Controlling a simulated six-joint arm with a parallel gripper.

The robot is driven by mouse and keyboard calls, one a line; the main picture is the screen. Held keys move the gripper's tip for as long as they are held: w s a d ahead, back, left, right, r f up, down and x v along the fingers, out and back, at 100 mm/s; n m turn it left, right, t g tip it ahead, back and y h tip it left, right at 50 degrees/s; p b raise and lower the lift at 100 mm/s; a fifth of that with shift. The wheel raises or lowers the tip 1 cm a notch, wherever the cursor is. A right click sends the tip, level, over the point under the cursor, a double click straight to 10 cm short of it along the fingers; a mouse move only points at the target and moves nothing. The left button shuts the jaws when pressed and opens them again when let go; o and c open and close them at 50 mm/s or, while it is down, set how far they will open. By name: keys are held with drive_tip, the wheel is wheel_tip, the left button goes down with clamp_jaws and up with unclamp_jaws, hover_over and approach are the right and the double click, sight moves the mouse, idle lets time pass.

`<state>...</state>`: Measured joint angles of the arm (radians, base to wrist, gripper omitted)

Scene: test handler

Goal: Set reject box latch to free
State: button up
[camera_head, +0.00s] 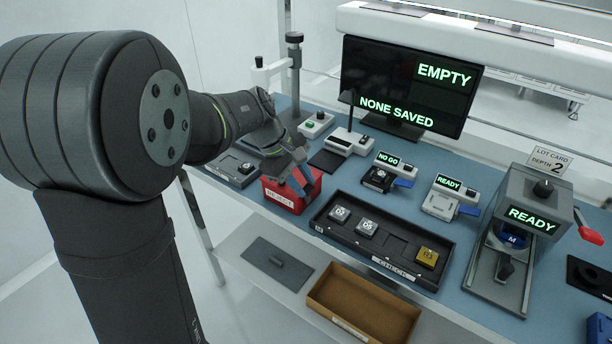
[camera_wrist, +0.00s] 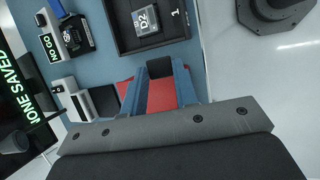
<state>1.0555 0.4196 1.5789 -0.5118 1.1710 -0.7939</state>
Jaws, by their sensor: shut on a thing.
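The red reject box (camera_head: 312,192) stands on the blue bench, left of the dark tray, with a REJECT label on its front. My gripper (camera_head: 302,182) is at this box, its blue fingers reaching down over the top. In the wrist view my gripper (camera_wrist: 161,72) has its two fingers on either side of a small dark block (camera_wrist: 160,67), apparently the box latch. The red box (camera_wrist: 158,94) shows between and behind the fingers. The latch is hidden in the head view, and I cannot tell its setting.
A dark tray (camera_head: 322,227) with several marked pieces stands right of the box. A NO GO unit (camera_head: 378,180), a READY unit (camera_head: 440,204) and a larger READY machine (camera_head: 540,188) stand farther right. The monitor (camera_head: 408,88) is at the back. A brown bin (camera_head: 408,317) sits below the bench.

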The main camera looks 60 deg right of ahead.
drive_tip(key=shift+a+f+m+h, duration=0.15)
drive_tip(key=shift+a+f+h, duration=0.15)
drive_tip(key=shift+a+h, duration=0.4)
drive_tip(key=shift+a+f+m+h, duration=0.2)
drive_tip(key=shift+a+f+h, duration=0.2)
drive_tip(key=shift+h, duration=0.5)
drive_tip(key=shift+a+f+m+h, duration=0.15)
drive_tip(key=shift+a+f+h, duration=0.1)
drive_tip(key=shift+a+h, duration=0.5)
drive_tip(key=o, duration=1)
drive_tip(key=v, duration=1.7)
drive_tip(key=shift+w+a, duration=0.15)
drive_tip(key=shift+w, duration=0.05)
drive_tip(key=shift+f, duration=0.15)
